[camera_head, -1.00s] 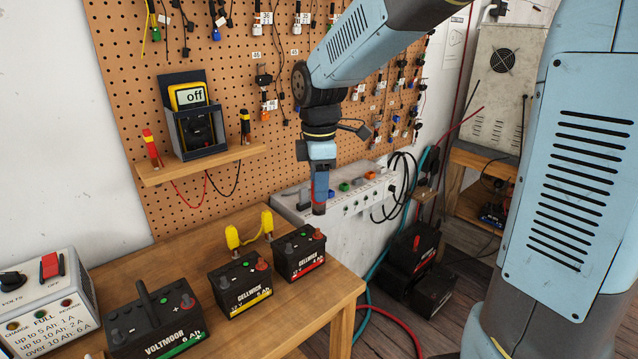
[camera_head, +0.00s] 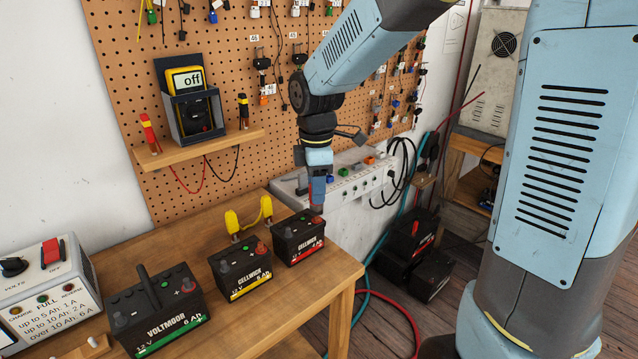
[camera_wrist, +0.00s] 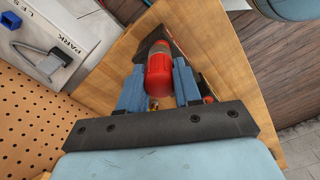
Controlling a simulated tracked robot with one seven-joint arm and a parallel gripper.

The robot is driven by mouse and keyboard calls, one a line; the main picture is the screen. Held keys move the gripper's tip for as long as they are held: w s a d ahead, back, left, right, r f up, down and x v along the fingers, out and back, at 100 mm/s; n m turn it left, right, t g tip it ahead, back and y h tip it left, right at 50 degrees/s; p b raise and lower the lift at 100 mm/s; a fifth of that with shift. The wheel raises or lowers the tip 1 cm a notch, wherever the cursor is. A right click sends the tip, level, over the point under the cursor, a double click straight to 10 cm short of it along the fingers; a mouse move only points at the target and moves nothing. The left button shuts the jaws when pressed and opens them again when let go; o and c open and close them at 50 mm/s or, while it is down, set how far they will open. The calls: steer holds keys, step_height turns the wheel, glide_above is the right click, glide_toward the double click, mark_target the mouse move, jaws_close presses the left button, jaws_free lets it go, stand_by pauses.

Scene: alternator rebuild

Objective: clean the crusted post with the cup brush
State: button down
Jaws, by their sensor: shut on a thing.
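My gripper (camera_head: 317,192) points down, its blue fingers shut on a red cylindrical tool, which looks like the cup brush. In the wrist view the red tool (camera_wrist: 160,75) sits between the two fingers, its far end over a black battery. In the head view the fingertips are at the right rear of the small black Cellwick battery with the red stripe (camera_head: 299,241).
The yellow-striped Cellwick battery (camera_head: 241,273) and green-striped Voltmoor battery (camera_head: 157,315) stand to the left on the wooden bench (camera_head: 335,270). Yellow-handled clamps (camera_head: 248,218) stand behind. A charger (camera_head: 45,285) stands far left.

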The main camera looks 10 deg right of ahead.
steer(key=shift+s+r, duration=0.1)
steer(key=shift+r, duration=0.1)
stand_by(1.0)
steer(key=shift+f, duration=1.15)
stand_by(0.4)
stand_by(0.3)
steer(key=n, duration=0.5)
steer(key=shift+r, duration=0.1)
steer(key=m, duration=0.4)
steer(key=shift+m, duration=0.4)
steer(key=m, duration=0.5)
